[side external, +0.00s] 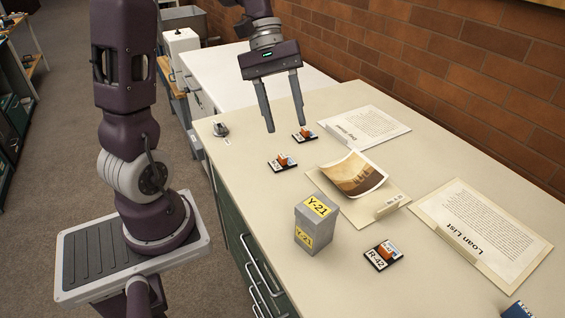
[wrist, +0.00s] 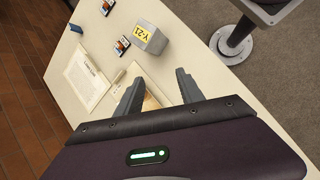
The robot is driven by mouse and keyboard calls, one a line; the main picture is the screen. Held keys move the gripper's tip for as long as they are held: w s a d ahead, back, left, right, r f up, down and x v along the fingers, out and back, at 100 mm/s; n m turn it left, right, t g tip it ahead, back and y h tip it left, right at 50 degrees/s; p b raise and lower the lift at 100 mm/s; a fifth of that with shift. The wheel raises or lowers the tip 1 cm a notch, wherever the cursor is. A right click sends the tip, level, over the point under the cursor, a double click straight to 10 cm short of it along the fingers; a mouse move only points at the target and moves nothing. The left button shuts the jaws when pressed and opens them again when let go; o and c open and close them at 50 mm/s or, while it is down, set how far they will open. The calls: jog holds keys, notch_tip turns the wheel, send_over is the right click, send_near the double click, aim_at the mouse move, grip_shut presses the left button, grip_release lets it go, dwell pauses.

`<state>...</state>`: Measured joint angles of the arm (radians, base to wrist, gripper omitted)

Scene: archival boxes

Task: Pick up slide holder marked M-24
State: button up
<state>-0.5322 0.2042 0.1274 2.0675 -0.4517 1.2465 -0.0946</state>
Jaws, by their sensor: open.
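Small dark slide holders with white labels and orange-brown pictures lie flat on the counter. One (side external: 283,164) is left of centre, and another (side external: 305,134) is just behind it; their labels are too small to read surely. A third, marked R-42 (side external: 383,256), lies at the front; a holder beside the box in the wrist view (wrist: 122,46) seems to be this one. Another holder (wrist: 105,7) shows at the wrist view's top edge, label unreadable. My gripper (side external: 284,130) is open and empty, pointing down near the two back holders. Its fingers also show in the wrist view (wrist: 160,77).
A grey box marked Y-21 (side external: 304,238) stands upright near the front edge. A curled photo (side external: 353,173) lies on a folder behind it. A Loan List sheet (side external: 478,230) and another sheet (side external: 364,131) lie along the brick wall. A small metal object (side external: 221,130) sits at the left edge.

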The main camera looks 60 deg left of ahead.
jog(key=w+a+f+n+t+h, duration=0.2)
jog(key=w+a+f+n+h, duration=0.15)
jog(key=a+f+n, duration=0.4)
jog(key=n+t+h, duration=0.2)
jog(key=n+t, duration=0.1)
jog(key=n, duration=0.1)
send_near(280, 155)
jog(key=shift+w+d+f+m, duration=0.25)
jog(key=shift+w+d+f, duration=0.2)
jog(key=shift+w+d, duration=0.35)
jog(key=shift+f, duration=0.35)
jog(key=x, duration=0.6)
jog(key=shift+s+d, duration=0.2)
jog(key=shift+d, duration=0.3)
grip_shut()
